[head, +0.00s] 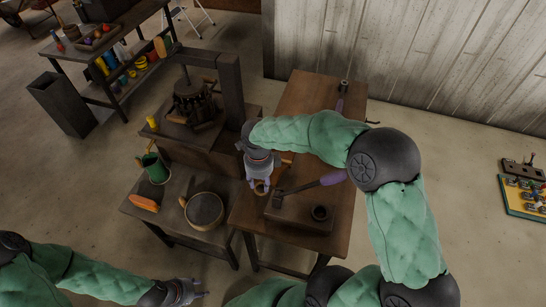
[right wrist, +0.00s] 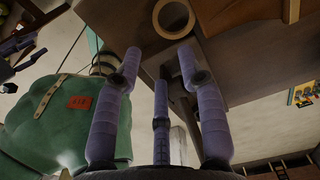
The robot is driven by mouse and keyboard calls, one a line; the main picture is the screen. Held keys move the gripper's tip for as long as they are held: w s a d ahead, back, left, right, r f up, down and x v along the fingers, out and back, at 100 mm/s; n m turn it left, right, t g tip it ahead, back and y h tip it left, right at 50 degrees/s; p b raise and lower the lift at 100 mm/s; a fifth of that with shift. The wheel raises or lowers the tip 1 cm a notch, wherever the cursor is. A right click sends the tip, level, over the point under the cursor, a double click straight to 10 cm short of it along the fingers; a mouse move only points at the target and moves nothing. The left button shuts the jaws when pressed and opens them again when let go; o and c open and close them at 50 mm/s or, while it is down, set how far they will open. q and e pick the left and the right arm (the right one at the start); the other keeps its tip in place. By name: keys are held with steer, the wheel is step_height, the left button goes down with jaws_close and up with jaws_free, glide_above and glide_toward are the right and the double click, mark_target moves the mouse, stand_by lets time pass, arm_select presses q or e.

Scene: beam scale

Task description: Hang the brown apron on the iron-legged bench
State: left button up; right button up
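A wooden bench (head: 338,215) with dark legs stands below my right arm in the head view. I cannot make out a brown apron in either view. My right gripper (head: 259,185) points down at the bench's left edge, near a tan ring (head: 262,187). In the right wrist view its fingers (right wrist: 160,60) are spread with nothing seen between them, and the tan ring (right wrist: 173,18) lies beyond the tips. My left gripper (head: 190,291) is low over the floor at the bottom left. It is too small to tell whether it is open.
A lower table (head: 180,218) to the left holds a round pan (head: 204,210), a green can (head: 154,168) and an orange item (head: 145,202). A dark press (head: 193,103) stands behind. A block (head: 300,210) with a purple-handled tool is on the bench.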

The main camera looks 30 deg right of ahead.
mark_target(261, 195)
step_height(261, 195, down, 3)
steer(key=shift+w+f, duration=0.1)
steer(key=shift+w, duration=0.05)
steer(key=shift+a+f+b, duration=0.1)
steer(key=shift+f+b, duration=0.25)
steer(key=shift+f, duration=0.2)
steer(key=f, duration=0.2)
steer(key=f+b, duration=0.1)
steer(key=f, duration=0.1)
steer(key=shift+w+a, duration=0.15)
steer(key=shift+a, duration=0.05)
steer(key=shift+r, duration=0.1)
jaws_close()
